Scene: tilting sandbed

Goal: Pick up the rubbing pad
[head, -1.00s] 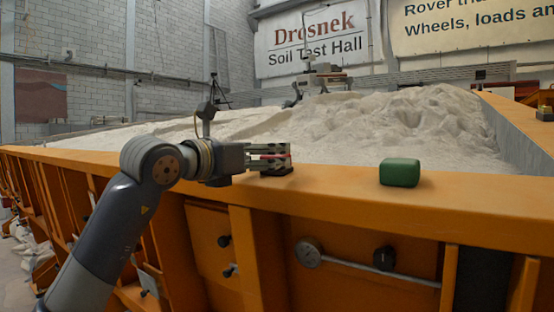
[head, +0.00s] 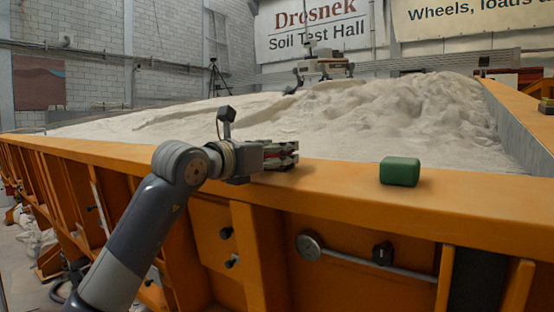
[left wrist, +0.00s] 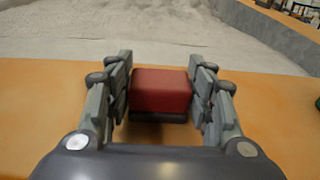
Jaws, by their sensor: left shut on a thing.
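The rubbing pad is a red block with a dark underside. In the left wrist view the pad (left wrist: 161,91) sits between the two fingers of my left gripper (left wrist: 161,100), which press on its sides. In the head view my left gripper (head: 282,155) is over the orange rim of the sandbed, shut on the pad, and the fingers hide most of it. The pad is at or just above the rim; I cannot tell if it touches. My right gripper is not in view.
A green block (head: 400,171) stands on the orange rim (head: 340,180) to the right of my gripper. Pale sand (head: 400,120) lies behind the rim, with a rover (head: 322,67) farther back. The rim between gripper and green block is clear.

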